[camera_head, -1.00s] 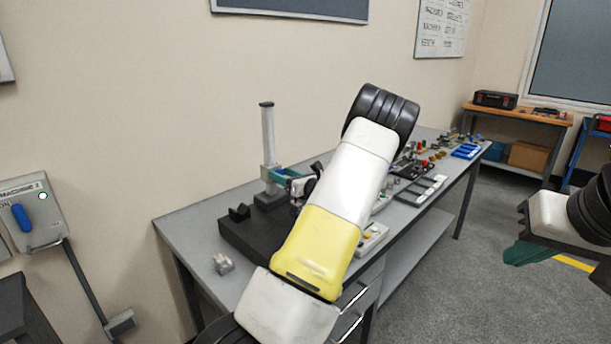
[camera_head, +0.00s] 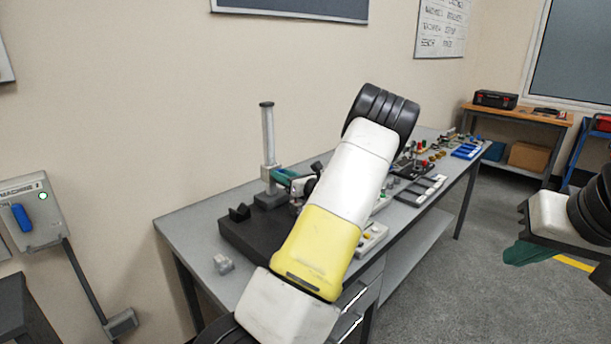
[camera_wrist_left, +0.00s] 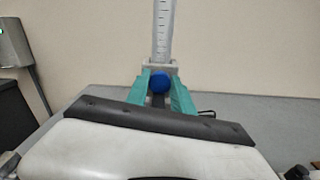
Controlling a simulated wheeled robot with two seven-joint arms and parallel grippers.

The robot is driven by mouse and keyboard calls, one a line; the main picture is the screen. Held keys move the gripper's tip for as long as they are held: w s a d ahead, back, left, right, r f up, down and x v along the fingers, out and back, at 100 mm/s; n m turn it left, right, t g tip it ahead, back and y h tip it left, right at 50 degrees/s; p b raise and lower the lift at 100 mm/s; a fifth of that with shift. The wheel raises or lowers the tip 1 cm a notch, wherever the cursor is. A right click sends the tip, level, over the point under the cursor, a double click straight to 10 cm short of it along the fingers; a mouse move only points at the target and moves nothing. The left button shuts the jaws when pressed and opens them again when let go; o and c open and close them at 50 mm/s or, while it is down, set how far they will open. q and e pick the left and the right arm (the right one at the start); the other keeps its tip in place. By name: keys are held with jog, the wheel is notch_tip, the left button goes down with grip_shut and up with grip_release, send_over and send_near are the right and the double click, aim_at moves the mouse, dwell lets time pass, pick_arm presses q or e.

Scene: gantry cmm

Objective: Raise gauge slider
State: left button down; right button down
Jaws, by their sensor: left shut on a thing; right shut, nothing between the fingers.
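The height gauge stands upright on the grey bench. Its scaled column (camera_head: 268,138) shows in the head view and again in the left wrist view (camera_wrist_left: 163,35). The gauge slider, with a round blue knob (camera_wrist_left: 160,83), is low on the column. My left gripper (camera_head: 287,177) is at the slider, and its teal fingers (camera_wrist_left: 160,90) are shut on the blue knob, one on each side. My own left arm hides part of the bench in the head view. My right gripper (camera_head: 522,254) is shut and empty, off the bench at the right.
A dark plate (camera_head: 245,232) lies in front of the gauge, with a black V-shaped block (camera_head: 239,212) on it. A small grey block (camera_head: 223,264) sits near the bench's left end. Trays and small parts (camera_head: 421,188) fill the bench farther right. A wall switch box (camera_head: 30,213) is at the left.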

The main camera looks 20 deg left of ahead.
dwell(0.7)
pick_arm(q)
notch_tip(320, 180, up, 12)
jog(key=shift+f, duration=0.25)
jog(key=c, duration=1.1)
grip_release()
jog(key=shift+d, duration=0.1)
jog(key=v, duration=0.7)
jog(key=shift+s+d, duration=0.1)
jog(key=shift+d, duration=0.2)
